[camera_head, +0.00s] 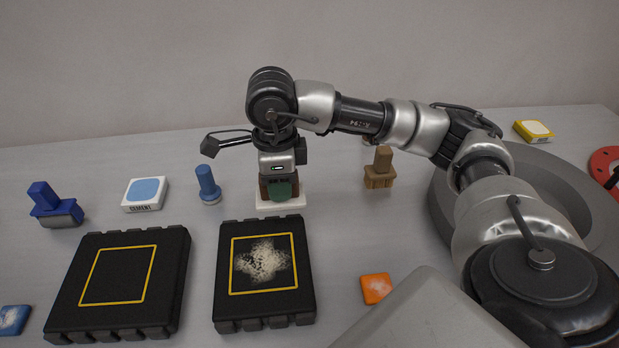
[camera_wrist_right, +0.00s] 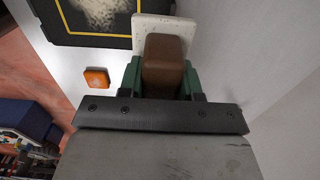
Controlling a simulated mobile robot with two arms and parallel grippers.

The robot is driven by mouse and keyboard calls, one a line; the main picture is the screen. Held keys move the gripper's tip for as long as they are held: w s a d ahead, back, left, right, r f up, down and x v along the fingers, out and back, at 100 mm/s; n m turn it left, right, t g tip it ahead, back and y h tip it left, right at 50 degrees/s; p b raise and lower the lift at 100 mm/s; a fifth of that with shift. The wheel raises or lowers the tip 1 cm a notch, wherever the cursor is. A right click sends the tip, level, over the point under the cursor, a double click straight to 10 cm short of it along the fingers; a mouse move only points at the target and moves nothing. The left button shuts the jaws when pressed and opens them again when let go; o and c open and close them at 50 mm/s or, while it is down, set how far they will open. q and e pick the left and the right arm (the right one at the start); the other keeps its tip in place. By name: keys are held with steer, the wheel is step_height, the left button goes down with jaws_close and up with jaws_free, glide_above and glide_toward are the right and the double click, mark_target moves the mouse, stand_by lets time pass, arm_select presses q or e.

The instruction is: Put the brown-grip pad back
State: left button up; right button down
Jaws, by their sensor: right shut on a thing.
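The brown-grip pad has a brown block grip (camera_wrist_right: 163,62) and a flat white base (camera_head: 290,204). My right gripper (camera_head: 279,190), with green fingers, is shut on the grip. The arm reaches in from the right and the gripper points down behind the right-hand black mat. In the right wrist view the gripper (camera_wrist_right: 162,80) has one finger on each side of the grip. My left gripper is not in view.
A black mat (camera_head: 228,312) with a pale speckled patch is in front of the pad, beside another black mat (camera_head: 170,300). A blue-handled tool (camera_head: 207,184) stands left, a brown wooden piece (camera_head: 379,170) right. An orange square (camera_head: 376,288) and large grey ring (camera_head: 592,210) are further right.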

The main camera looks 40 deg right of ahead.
steer(key=shift+s+a+r, duration=0.1)
steer(key=shift+a+r, duration=0.05)
steer(key=shift+a, duration=0.15)
steer(key=w+d+f, duration=0.2)
steer(key=w, duration=0.1)
steer(key=w+d+f, duration=0.2)
steer(key=w+d, duration=0.1)
steer(key=w+d+f+p, duration=0.1)
steer(key=w+d+f, duration=0.2)
steer(key=shift+d+f, duration=0.1)
step_height(320, 180, down, 2)
steer(key=shift+f, duration=0.75)
steer(key=shift+f, duration=0.1)
steer(key=shift+s+f, duration=0.1)
steer(key=shift+f, duration=0.05)
steer(key=c, duration=0.8)
jaws_free()
